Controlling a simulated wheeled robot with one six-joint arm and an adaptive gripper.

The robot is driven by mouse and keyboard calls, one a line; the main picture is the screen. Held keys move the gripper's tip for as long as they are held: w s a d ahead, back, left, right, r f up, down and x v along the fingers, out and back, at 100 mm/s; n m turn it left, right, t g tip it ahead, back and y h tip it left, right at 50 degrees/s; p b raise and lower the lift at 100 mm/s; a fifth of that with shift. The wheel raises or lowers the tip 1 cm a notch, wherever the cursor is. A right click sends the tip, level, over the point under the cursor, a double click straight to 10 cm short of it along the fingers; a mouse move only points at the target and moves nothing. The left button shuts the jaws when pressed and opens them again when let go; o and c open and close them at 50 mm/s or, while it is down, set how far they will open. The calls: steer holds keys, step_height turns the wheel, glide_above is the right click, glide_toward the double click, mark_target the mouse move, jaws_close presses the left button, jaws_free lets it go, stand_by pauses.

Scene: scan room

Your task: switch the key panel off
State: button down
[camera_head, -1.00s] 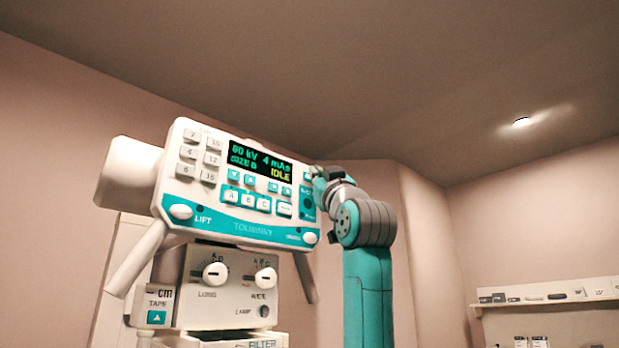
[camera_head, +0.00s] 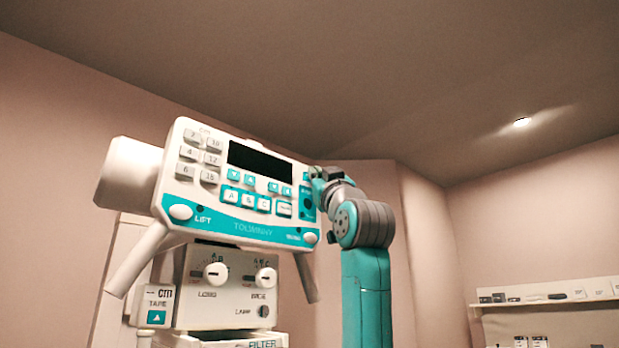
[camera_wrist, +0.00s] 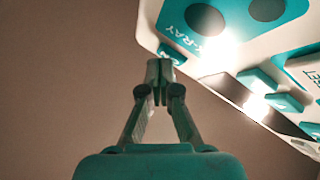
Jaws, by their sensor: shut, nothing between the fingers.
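The key panel (camera_head: 240,226) is the white and teal front of the machine head, with grey number keys, teal keys and a display (camera_head: 258,162). The display is black, with no text on it. My gripper (camera_wrist: 160,88) is shut and empty in the wrist view, its tips at the edge of the panel beside a teal key (camera_wrist: 172,55) near the X-RAY label. I cannot tell whether the tips touch that key. In the head view my arm reaches the panel's upper right corner, and the fingertips are hard to make out there.
Handles (camera_head: 137,262) slant down from the panel's sides. A shelf (camera_head: 548,301) with small items is on the right wall. The space between is open.

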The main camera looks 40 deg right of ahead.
steer(key=shift+s, duration=0.7)
steer(key=s, duration=0.5)
steer(key=shift+d, duration=0.1)
stand_by(0.9)
